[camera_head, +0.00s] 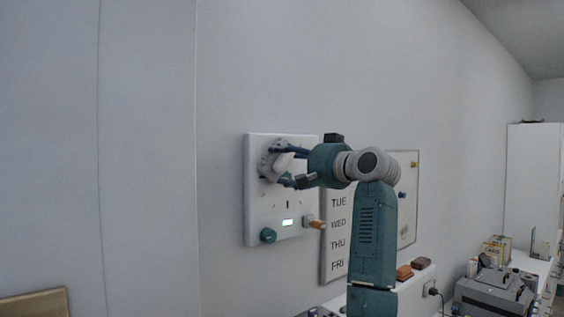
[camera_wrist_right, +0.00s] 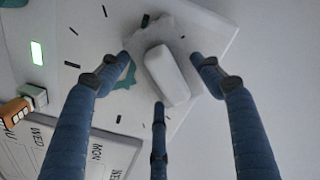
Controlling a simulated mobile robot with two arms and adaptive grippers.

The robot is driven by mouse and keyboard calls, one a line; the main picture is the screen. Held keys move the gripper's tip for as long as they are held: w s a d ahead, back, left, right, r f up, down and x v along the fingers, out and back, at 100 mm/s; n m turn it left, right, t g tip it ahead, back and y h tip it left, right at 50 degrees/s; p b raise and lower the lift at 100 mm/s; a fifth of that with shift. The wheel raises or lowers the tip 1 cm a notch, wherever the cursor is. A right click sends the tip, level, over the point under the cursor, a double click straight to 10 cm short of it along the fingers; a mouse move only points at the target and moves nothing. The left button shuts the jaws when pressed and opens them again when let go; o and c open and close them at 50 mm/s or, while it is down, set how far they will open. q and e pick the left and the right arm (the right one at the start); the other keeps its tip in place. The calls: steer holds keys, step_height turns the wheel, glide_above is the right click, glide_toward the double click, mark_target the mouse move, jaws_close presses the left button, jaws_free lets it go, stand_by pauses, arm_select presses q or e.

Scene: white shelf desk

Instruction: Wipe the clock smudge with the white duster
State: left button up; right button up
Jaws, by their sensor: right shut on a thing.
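The white clock panel (camera_head: 262,200) hangs on the wall, with dark tick marks and a small lit green display (camera_head: 288,222). My right gripper (camera_head: 282,164) is at the upper part of its face, shut on the white duster (camera_wrist_right: 167,75). In the right wrist view, the duster lies between the blue fingers, close against the clock face. A grey smudge (camera_wrist_right: 160,33) shows around the duster's far end; the duster and fingers hide part of it. I cannot tell for sure whether the duster touches the face. My left gripper is not in view.
A teal knob (camera_head: 268,236) and an orange-handled piece (camera_head: 317,224) sit at the panel's lower edge. A weekday board (camera_head: 335,262) and a whiteboard (camera_head: 407,215) hang to the right, partly behind my arm. A grey machine (camera_head: 495,290) stands at lower right. The wall left is clear.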

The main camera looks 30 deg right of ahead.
steer(key=shift+d, duration=1)
steer(key=shift+w+p, duration=0.15)
steer(key=shift+p, duration=0.2)
steer(key=shift+a+b, duration=0.4)
steer(key=shift+a, duration=1.75)
steer(key=shift+s+d+f+b, duration=0.1)
steer(key=shift+s+f+b, duration=0.05)
steer(key=shift+s+b, duration=0.85)
steer(key=shift+s+d+b, duration=0.15)
steer(key=shift+s+b, duration=0.55)
steer(key=shift+s, duration=1.3)
